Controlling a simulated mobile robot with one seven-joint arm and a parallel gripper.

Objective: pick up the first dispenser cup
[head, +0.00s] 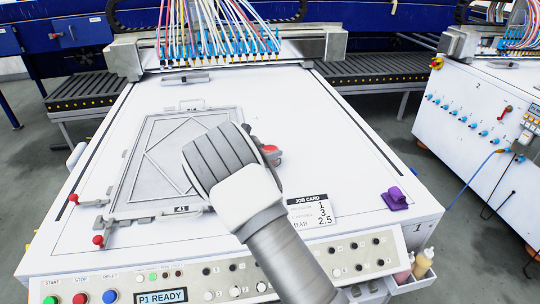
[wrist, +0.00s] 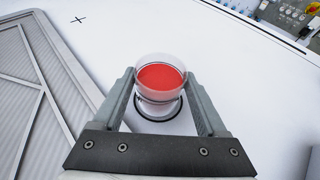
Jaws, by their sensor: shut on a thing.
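A dispenser cup (wrist: 160,78) with a clear rim and red contents is between the two fingers of my gripper (wrist: 165,100) in the wrist view. It looks upright, and my gripper is shut on it. A dark ring shows around its lower part; I cannot tell whether its base touches the white top. In the head view my gripper (head: 268,150) hides most of the cup, and only a bit of red (head: 270,149) shows at its right edge.
A grey framed plate (head: 150,155) lies left of my gripper, with red-knobbed clamps (head: 98,240) near it. A job card (head: 312,212) and a purple object (head: 395,198) are to the right. The nozzle gantry (head: 220,45) spans the back.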

